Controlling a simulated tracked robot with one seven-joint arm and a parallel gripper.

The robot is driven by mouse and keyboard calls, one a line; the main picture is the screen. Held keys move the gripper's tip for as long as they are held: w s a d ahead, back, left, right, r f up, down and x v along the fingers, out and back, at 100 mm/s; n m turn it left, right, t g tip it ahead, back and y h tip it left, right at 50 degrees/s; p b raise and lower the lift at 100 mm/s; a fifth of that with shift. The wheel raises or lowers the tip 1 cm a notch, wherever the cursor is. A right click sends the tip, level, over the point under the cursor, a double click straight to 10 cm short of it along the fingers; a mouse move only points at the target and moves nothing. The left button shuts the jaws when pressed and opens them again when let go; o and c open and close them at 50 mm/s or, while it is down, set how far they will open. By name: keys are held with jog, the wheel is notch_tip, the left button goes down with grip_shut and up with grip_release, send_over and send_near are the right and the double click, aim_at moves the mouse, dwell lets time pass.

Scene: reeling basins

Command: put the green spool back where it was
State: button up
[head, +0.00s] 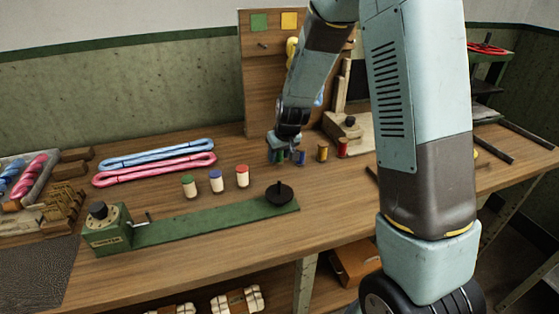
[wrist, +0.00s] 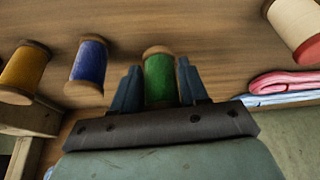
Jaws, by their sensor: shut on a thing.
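The green spool (wrist: 159,78) stands between the two fingers of my gripper (wrist: 160,88) in the wrist view, and the gripper is shut on it. In the head view my gripper (head: 287,157) is low at the back of the bench, with the green spool (head: 279,157) mostly hidden by the fingers. A blue spool (wrist: 88,66) stands beside it, apart from the fingers, and also shows in the head view (head: 301,158). A yellow spool (head: 322,152) and a red spool (head: 343,148) continue the row to the right. Whether the green spool touches the bench I cannot tell.
Three cream spools with coloured tops, one of them red-topped (head: 242,176), stand left of my gripper. Pink (head: 155,170) and blue skeins lie behind them. A green winder (head: 110,230) lies in front. An upright board (head: 258,90) with coloured squares stands behind.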

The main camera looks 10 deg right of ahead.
jog(key=shift+f, duration=1.25)
jog(key=o, duration=1.1)
jog(key=shift+c, duration=0.2)
jog(key=s+d+f+v, duration=0.1)
jog(key=v, duration=1)
jog(key=s+d+v, duration=0.1)
jog(key=d+v, duration=0.1)
jog(key=v, duration=0.9)
jog(key=s+d+r+m, duration=0.2)
jog(key=s+d+r, duration=0.2)
jog(key=s, duration=0.6)
jog(key=s+d+r+m+t+h, duration=0.1)
jog(key=s+d+r, duration=0.3)
jog(key=s, duration=0.7)
notch_tip(320, 180, up, 2)
jog(key=shift+d+r+m+h, duration=0.2)
jog(key=shift+m+h, duration=0.1)
jog(key=shift+m, duration=0.2)
